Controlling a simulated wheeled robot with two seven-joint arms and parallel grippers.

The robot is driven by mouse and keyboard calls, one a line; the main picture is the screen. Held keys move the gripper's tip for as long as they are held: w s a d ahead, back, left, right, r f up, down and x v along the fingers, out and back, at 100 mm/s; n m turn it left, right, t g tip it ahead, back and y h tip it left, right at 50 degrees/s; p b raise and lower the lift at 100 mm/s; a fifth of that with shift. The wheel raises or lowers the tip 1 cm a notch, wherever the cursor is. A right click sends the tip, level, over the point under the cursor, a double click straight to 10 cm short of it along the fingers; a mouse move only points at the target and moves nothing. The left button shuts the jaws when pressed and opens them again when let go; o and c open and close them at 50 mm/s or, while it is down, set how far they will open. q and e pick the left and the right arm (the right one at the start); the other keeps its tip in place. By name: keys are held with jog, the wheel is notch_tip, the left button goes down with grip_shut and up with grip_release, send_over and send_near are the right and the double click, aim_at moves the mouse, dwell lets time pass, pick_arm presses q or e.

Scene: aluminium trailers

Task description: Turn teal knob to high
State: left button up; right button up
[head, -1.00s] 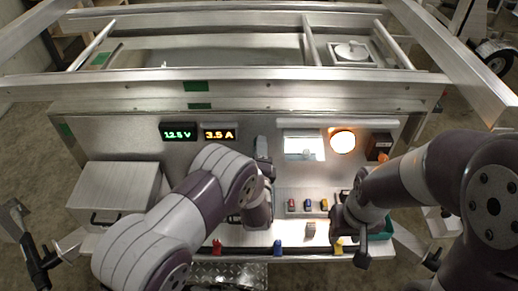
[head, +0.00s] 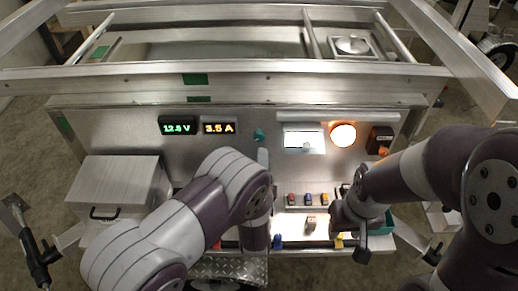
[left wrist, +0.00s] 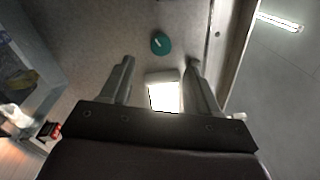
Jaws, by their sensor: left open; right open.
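The teal knob (head: 259,135) sits on the upright metal panel, right of the two displays. In the left wrist view the teal knob (left wrist: 160,43) shows ahead of the fingertips, with a light mark on its face. My left gripper (left wrist: 160,62) is open and empty, its two fingers apart and short of the knob. In the head view my left gripper (head: 263,158) is just below the knob, partly hidden by its arm. My right gripper (head: 348,222) is open at the lower right, near a teal bin; its fingers are hard to make out.
A green display (head: 177,128) and an amber display (head: 218,128) are on the panel. A lit white window (head: 304,141) and a round orange lamp (head: 343,135) are to the right. Several small coloured items (head: 308,199) sit on a ledge. A metal box (head: 115,190) stands at left.

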pick_arm(q)
jog(key=s, duration=0.5)
jog(key=shift+s+a+f, duration=0.1)
jog(key=shift+s+f, duration=0.05)
